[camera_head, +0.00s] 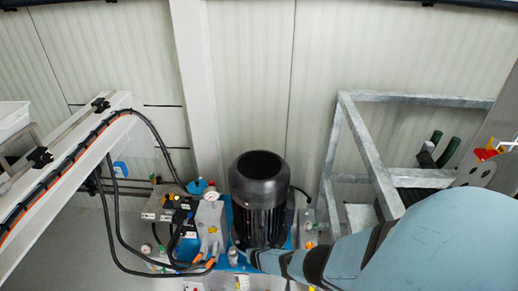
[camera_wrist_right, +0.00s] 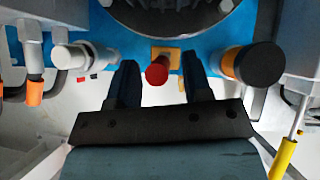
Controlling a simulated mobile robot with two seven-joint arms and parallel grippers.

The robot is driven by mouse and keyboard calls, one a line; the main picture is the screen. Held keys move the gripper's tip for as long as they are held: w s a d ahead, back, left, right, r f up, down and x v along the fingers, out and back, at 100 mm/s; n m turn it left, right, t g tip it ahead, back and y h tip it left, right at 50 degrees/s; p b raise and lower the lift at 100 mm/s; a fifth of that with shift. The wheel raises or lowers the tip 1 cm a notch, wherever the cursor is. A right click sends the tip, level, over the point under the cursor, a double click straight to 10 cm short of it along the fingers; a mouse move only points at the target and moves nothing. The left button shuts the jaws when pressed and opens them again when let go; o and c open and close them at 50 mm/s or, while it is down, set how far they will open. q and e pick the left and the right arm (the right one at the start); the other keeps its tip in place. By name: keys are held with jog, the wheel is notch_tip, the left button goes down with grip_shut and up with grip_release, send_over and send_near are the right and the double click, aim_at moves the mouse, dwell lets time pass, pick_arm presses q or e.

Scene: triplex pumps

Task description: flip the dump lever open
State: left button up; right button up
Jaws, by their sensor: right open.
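In the right wrist view, my right gripper (camera_wrist_right: 158,68) is open, with its two dark fingers apart. A red round-ended part (camera_wrist_right: 158,70) on an orange-yellow plate (camera_wrist_right: 172,53) shows between the fingertips; it may be the dump lever, but I cannot tell for sure. I cannot tell whether either finger touches it. In the head view, my right arm reaches in from the lower right to the pump unit, beside the black motor (camera_head: 258,205). The fingers and the red part cannot be made out there. My left gripper is not in view.
A black round knob (camera_wrist_right: 258,65) sits close right of the fingers, and a silver fitting (camera_wrist_right: 85,55) close left. A yellow-sleeved rod (camera_wrist_right: 283,158) is at lower right. In the head view, black hoses (camera_head: 112,215) hang left of the pump, and a metal frame (camera_head: 365,150) stands right.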

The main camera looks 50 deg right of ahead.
jog(key=p+v, duration=0.9)
jog(key=v, duration=0.3)
jog(key=shift+r, duration=0.15)
